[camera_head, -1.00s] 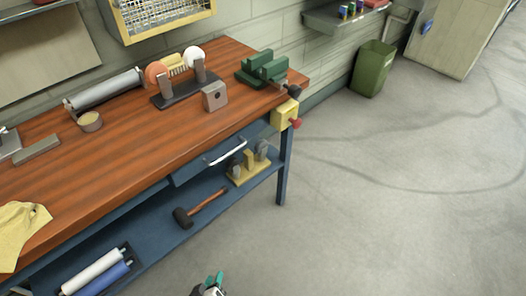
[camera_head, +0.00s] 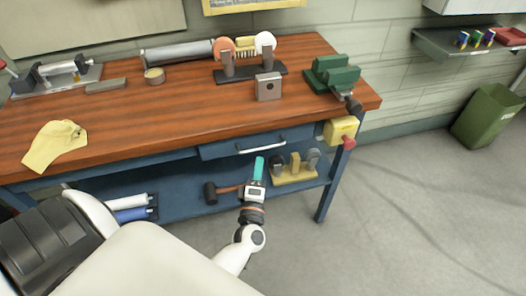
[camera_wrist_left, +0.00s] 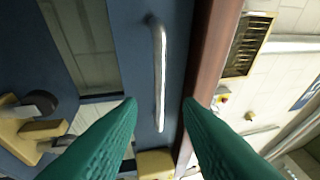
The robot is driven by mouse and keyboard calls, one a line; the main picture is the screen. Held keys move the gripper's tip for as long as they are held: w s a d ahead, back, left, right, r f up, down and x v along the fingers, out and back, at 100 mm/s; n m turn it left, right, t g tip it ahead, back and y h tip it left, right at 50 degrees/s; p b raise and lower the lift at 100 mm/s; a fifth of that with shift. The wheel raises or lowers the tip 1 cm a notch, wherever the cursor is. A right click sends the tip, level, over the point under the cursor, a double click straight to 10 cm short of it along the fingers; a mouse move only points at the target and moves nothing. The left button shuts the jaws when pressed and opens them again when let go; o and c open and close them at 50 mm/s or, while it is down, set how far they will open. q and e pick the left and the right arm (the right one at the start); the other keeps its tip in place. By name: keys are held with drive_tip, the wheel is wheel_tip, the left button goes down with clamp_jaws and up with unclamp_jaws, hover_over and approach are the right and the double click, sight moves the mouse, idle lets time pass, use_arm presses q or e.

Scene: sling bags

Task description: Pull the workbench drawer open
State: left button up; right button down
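The workbench drawer (camera_head: 222,149) is a blue front under the wooden top, and it looks shut. Its silver bar handle (camera_head: 261,146) runs along the front. My left gripper (camera_head: 259,168) is just in front of and below the handle in the head view. In the left wrist view the two green fingers (camera_wrist_left: 160,104) are open and apart, with the handle (camera_wrist_left: 160,75) showing between and beyond them. Nothing is between the fingertips. I cannot tell the exact gap to the handle. My right gripper is not in view.
The workbench (camera_head: 190,125) carries a grinder (camera_head: 250,70), a green vise (camera_head: 330,76) and a yellow cloth (camera_head: 56,144). A yellow box with a red button (camera_head: 341,130) is at its right end. A hammer (camera_head: 212,193) lies on the lower shelf.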

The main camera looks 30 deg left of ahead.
use_arm(q)
drive_tip(key=x, duration=0.5)
drive_tip(key=shift+w, duration=0.3)
clamp_jaws()
